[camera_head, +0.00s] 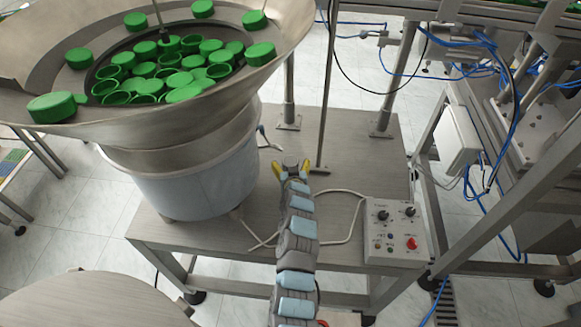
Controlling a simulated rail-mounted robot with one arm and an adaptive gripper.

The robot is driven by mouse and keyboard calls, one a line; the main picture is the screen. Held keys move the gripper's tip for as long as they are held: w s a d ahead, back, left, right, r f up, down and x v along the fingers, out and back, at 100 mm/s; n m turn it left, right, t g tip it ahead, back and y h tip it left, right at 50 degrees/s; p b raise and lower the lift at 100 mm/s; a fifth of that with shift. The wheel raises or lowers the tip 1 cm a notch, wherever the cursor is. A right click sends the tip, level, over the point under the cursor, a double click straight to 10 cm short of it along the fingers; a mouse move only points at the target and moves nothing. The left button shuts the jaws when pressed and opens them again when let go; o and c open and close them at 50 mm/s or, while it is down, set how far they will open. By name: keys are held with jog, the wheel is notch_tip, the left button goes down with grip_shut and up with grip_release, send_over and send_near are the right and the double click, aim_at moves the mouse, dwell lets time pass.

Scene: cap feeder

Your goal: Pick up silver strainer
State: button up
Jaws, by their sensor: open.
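I cannot make out a silver strainer in the head view. My gripper (291,169) is near the middle of the picture, at the far end of my grey and light-blue arm. Its two yellow-tipped fingers are spread apart, with nothing visible between them. It appears over the metal table (345,155), just right of the feeder's pale lower drum. Its height above the table is hard to tell.
A large metal feeder bowl (215,95) with several green caps (185,78) fills the upper left. A control box (396,231) with a red button stands at right. Metal posts (288,90) rise behind my gripper. A round wooden-looking surface (90,302) is at lower left.

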jog(key=shift+x, duration=1.05)
jog(key=c, duration=1.3)
jog(key=shift+c, duration=0.2)
